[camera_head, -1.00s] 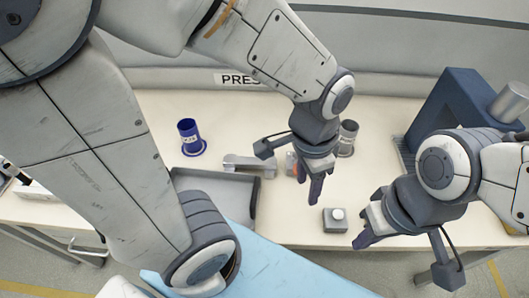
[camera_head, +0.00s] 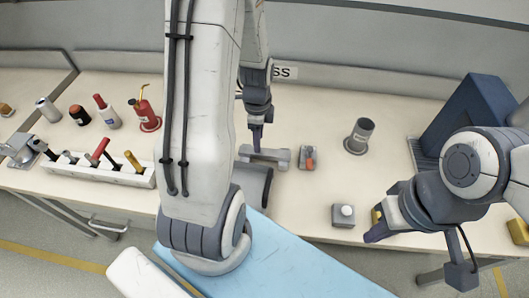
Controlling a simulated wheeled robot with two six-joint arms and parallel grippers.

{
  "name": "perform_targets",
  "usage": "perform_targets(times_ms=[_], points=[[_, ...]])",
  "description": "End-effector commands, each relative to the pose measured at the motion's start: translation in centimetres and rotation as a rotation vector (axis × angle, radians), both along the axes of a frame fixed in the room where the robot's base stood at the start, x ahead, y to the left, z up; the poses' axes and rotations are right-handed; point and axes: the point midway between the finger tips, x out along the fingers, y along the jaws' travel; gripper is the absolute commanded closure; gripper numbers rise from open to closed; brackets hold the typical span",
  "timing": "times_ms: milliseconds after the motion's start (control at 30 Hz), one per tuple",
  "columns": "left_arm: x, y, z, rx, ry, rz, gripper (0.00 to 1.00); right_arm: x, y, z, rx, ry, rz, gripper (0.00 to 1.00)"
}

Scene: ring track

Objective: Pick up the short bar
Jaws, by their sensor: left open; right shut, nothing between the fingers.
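A grey bar-like piece with raised ends (camera_head: 265,156) lies on the cream bench near the middle. I cannot tell for sure that it is the short bar. My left gripper (camera_head: 257,143) points down just above and behind this piece, open, with its fingers partly seen edge-on. I cannot tell whether it touches the piece. My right gripper (camera_head: 374,226) is shut and empty over the front of the bench at the right. A small yellow piece (camera_head: 376,214) shows right beside its fingers.
A grey box with a white button (camera_head: 343,215), a grey cup (camera_head: 359,136) and a small red-marked fixture (camera_head: 309,158) stand nearby. A dark blue press (camera_head: 468,118) is at the right. A white tool rack (camera_head: 95,172) and several bottles stand left. My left arm hides much of the middle.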

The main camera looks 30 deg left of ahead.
Motion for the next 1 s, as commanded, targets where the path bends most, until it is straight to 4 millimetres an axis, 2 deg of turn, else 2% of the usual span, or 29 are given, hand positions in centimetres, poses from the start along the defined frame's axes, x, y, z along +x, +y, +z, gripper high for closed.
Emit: perform_targets(times_ms=[400,700,733,800,867,1000], points=[[0.5,-0.3,-4.7,-0.001,0.003,0.001,0.47,0.0,0.0,0.6,0.0,0.0,0.0,1.0],[0.5,-0.3,-5.3,0.0,-0.001,0.001,0.47,0.0,0.0,0.6,0.0,0.0,0.0,1.0],[0.5,-0.3,-5.3,0.0,-0.001,0.001,0.51,0.0,0.0,0.6,0.0,0.0,0.0,1.0],[0.5,-0.3,-5.3,0.0,-0.001,0.001,0.78,0.0,0.0,0.6,0.0,0.0,0.0,1.0],[0.5,-0.3,-5.3,0.0,-0.001,0.001,1.0,0.0,0.0,0.6,0.0,0.0,0.0,1.0],[0.5,-0.3,-5.3,0.001,-0.002,0.001,1.0,0.0,0.0,0.6,0.0,0.0,0.0,1.0]])
